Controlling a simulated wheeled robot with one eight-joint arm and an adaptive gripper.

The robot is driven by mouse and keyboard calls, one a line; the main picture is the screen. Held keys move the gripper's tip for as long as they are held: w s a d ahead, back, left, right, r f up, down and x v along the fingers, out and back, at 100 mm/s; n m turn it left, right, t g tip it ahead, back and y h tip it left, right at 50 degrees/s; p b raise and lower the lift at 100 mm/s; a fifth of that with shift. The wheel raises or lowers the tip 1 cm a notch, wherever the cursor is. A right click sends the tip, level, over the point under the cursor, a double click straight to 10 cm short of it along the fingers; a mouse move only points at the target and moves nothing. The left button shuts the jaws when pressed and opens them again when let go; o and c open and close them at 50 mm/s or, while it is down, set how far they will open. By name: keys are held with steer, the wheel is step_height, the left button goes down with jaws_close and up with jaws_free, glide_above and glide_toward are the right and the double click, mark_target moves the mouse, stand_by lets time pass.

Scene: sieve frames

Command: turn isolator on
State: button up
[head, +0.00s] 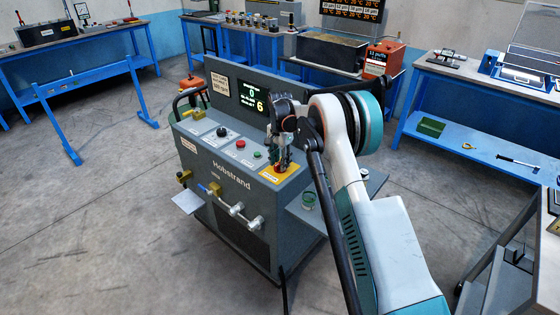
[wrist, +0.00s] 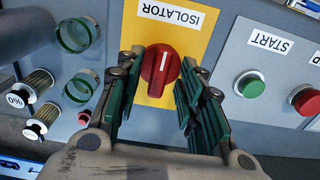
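The isolator is a red rotary knob (wrist: 160,68) on a yellow plate (wrist: 201,38) labelled ISOLATOR, seen upside down in the wrist view. A white line on the knob runs roughly up and down in that view. My gripper (wrist: 155,95) is open, with one green-padded finger on each side of the knob. I cannot tell whether either finger touches it. In the head view my gripper (head: 283,160) is over the yellow plate (head: 279,174) at the right end of the grey Hobstrand machine's panel, and it hides the knob there.
A green START button (wrist: 250,84) and a red button (wrist: 308,100) sit beside the isolator. Green rings (wrist: 76,35) and small cylinders (wrist: 38,85) lie on the machine's side shelf (head: 318,218). A lit display (head: 252,97) stands behind the panel.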

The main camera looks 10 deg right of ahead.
steer(key=shift+r, duration=0.1)
step_height(320, 180, up, 12)
stand_by(0.6)
